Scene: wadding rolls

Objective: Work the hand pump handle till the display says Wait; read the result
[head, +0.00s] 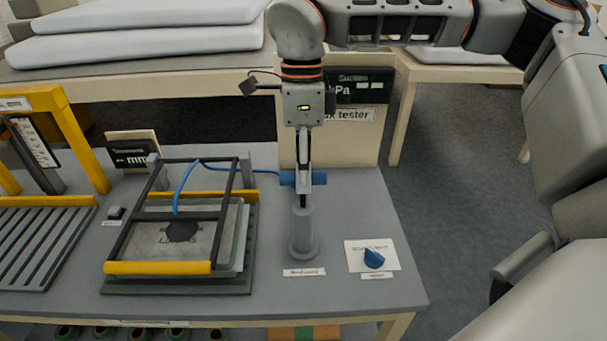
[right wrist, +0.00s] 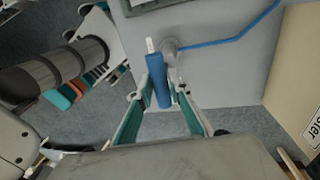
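The hand pump is a grey upright cylinder (head: 303,234) near the right part of the bench, with a blue crosswise handle (head: 289,179) at its top. My right gripper (head: 304,180) points down at the handle. In the right wrist view the blue handle (right wrist: 161,90) lies between the two fingers, which appear closed on it. The dark display (head: 371,86) stands behind on the beige tester panel (head: 350,148). My arm covers its left part; "Pa" shows, but no reading or Wait is legible. My left gripper is not in view.
A clamp frame with a yellow front bar (head: 158,268) sits left of the pump, with a blue hose (head: 183,184) running to it. A blue knob (head: 374,258) on a white plate stands right of the pump. Another display (head: 130,154) reads "mm".

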